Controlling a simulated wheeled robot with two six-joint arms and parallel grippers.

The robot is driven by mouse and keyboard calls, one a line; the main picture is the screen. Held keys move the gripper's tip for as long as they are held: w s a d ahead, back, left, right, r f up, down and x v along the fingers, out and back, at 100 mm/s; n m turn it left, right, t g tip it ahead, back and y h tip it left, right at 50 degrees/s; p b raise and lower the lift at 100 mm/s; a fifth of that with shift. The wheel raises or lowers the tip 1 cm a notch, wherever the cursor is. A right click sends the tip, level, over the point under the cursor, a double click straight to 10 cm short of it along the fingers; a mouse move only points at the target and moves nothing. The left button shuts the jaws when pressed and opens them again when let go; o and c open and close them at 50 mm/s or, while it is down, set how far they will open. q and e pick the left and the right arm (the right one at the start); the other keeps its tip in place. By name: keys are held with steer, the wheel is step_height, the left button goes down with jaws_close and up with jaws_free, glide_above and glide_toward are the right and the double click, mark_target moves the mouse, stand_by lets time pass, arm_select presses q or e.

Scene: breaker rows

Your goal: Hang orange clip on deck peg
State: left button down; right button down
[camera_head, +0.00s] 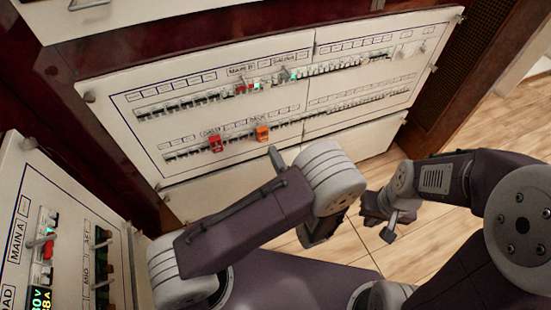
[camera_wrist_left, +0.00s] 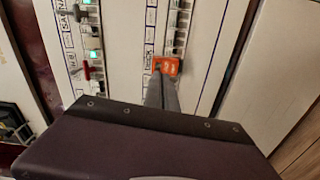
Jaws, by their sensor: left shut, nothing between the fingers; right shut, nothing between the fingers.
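The orange clip (camera_head: 262,133) is on the lower breaker row of the white panel (camera_head: 200,185), under a label that looks like DECK. In the left wrist view the orange clip (camera_wrist_left: 167,66) sits beside the DECK label, just beyond my fingertips. The peg behind it cannot be made out. My left gripper (camera_head: 275,155) is shut and empty, its tips close to the clip; I cannot tell if they touch it. The shut fingers also show in the left wrist view (camera_wrist_left: 161,92). My right gripper (camera_head: 388,234) is shut and empty, low over the floor, away from the panel.
A red clip (camera_head: 215,143) hangs left of the orange one on the same row. Pegs stick out near the MAIN B breakers (camera_head: 250,87) above. Another panel (camera_head: 45,240) with MAIN A stands at the left. Open wooden floor (camera_head: 430,240) lies to the right.

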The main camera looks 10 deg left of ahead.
mark_target(264, 134)
arm_select(q)
steer(key=b+x, duration=0.1)
steer(key=x, duration=0.4)
steer(key=shift+w+a, duration=0.1)
steer(key=shift+a, duration=0.05)
steer(key=shift+w+a, duration=0.15)
steer(key=shift+w, duration=0.05)
stand_by(0.3)
